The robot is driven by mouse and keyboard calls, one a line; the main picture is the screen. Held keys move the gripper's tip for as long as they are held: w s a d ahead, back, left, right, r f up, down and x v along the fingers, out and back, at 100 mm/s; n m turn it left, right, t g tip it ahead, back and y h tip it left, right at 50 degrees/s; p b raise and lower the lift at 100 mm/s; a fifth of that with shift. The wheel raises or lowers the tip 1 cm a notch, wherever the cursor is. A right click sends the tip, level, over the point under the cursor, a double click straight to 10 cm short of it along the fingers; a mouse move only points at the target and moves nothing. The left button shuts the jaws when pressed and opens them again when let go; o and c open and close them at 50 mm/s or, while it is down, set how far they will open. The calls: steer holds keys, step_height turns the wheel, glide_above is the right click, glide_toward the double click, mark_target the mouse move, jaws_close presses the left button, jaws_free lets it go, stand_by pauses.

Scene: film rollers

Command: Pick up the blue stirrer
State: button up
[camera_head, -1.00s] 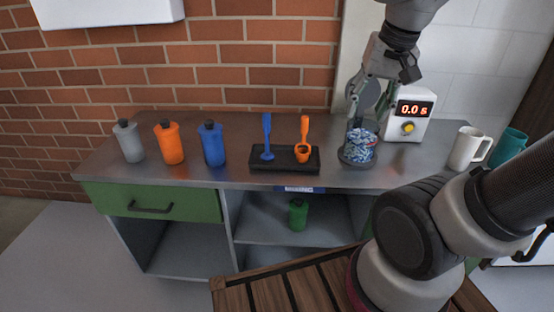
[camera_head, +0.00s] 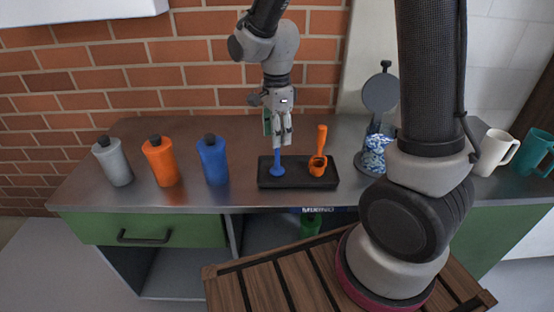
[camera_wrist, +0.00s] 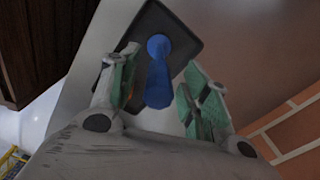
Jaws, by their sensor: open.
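The blue stirrer (camera_head: 277,168) stands upright at the left end of the black tray (camera_head: 262,184), its base showing and its upper part hidden by my gripper. My gripper (camera_head: 280,140) is open and points down over it. In the wrist view the blue stirrer (camera_wrist: 158,72) runs between the two green-padded fingers of my gripper (camera_wrist: 160,95). I see space on both sides, so the fingers do not appear to touch it. The wrist view also shows the tray (camera_wrist: 190,45) beyond the fingertips.
Blue (camera_head: 213,160), orange (camera_head: 161,160) and grey (camera_head: 113,162) bottles stand to the left. A container of blue-white pieces (camera_head: 376,155) with a raised round lid (camera_head: 380,93) stands to the right, then mugs (camera_head: 495,152).

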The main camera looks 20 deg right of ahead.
steer(key=shift+f, duration=0.9)
jaws_close()
steer(key=shift+r, duration=0.1)
